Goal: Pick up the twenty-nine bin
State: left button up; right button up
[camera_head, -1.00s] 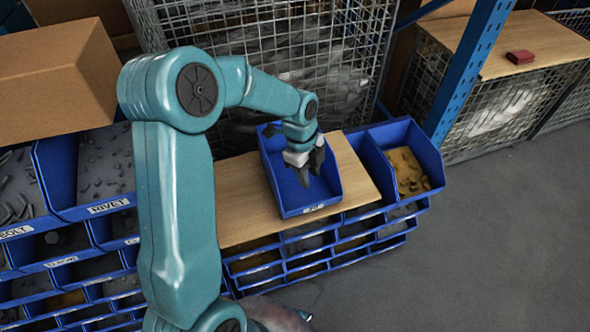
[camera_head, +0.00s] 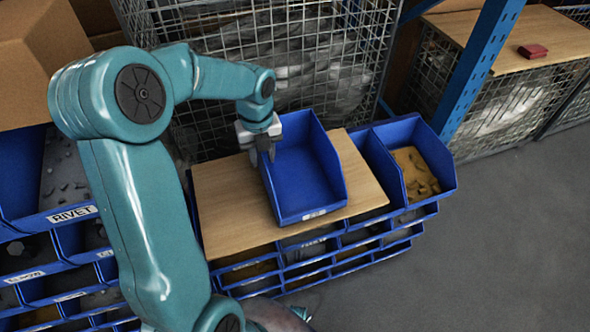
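The blue bin (camera_head: 310,182) is open-topped and looks empty. It stands upright on a wooden board (camera_head: 222,205), and the small white label on its front lip is too small to read. My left gripper (camera_head: 264,152) points down at the bin's left wall, near its back part. Its dark fingers are close to that wall; whether they clasp it or only stand beside it is unclear. My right gripper is out of view.
A blue bin with yellow-brown pieces (camera_head: 414,176) stands right of the board. Rows of labelled blue bins (camera_head: 72,215) fill the left. A wire mesh cage (camera_head: 315,70) is close behind; a blue post (camera_head: 478,70) rises at right. Grey floor (camera_head: 500,240) is clear.

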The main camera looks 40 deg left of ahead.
aim_at(263, 168)
pick_arm(q)
jog(key=f, duration=0.4)
jog(key=f+b, duration=0.1)
jog(key=f, duration=0.1)
jog(key=shift+w+a, duration=0.15)
jog(key=shift+a, duration=0.1)
jog(key=shift+r, duration=0.1)
grip_shut()
